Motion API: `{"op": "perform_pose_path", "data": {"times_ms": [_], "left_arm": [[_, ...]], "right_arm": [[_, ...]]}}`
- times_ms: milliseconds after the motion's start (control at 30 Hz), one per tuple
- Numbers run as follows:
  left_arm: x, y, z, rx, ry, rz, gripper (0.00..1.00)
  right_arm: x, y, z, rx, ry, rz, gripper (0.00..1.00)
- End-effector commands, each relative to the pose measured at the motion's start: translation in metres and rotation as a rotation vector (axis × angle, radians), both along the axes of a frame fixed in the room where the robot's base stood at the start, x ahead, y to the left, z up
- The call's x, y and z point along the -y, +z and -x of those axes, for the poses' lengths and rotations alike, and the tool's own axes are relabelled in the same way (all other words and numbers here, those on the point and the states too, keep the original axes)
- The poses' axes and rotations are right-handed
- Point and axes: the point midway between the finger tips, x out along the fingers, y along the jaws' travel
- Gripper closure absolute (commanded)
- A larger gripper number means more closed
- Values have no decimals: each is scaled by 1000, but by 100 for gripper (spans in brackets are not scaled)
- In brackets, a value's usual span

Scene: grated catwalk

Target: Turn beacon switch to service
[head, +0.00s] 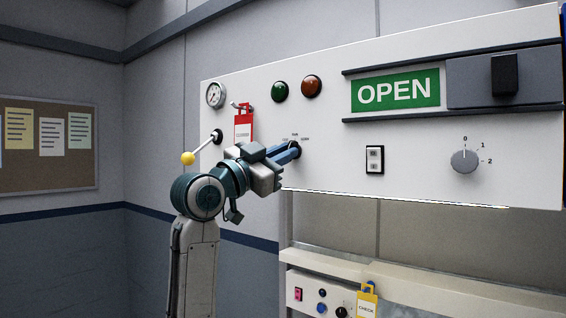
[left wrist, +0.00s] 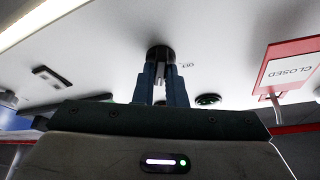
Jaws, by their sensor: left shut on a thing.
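The beacon switch (left wrist: 159,52) is a round black collar with a grey lever, on the white panel (head: 330,115). My left gripper (head: 296,150) reaches it from the lower left in the head view and covers most of it. In the left wrist view, the blue fingers of the left gripper (left wrist: 161,74) are shut on the lever, one on each side. Tiny labels stand above the switch in the head view; the middle one seems to read RUN. The lever's exact setting is hidden by the fingers. My right gripper is out of view.
A red tag (head: 243,126), a yellow-knobbed lever (head: 188,158) and a gauge (head: 215,94) lie close to my left arm. Green (head: 280,91) and red (head: 311,86) lamps sit above. A rocker switch (head: 374,159) and dial (head: 464,160) are farther right. A lower box (head: 322,292) stands below.

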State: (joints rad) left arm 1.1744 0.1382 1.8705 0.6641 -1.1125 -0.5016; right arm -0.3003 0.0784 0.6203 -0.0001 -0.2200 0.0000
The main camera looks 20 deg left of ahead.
Motion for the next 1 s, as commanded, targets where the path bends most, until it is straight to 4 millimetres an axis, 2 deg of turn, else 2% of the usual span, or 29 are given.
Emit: {"op": "perform_pose_path", "data": {"times_ms": [433, 1000], "left_arm": [[-1, 0, 0, 96, 0, -265, 100], [-1, 0, -1, 117, 0, -329, 100]], "right_arm": [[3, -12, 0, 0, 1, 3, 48], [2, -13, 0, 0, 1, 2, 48]]}}
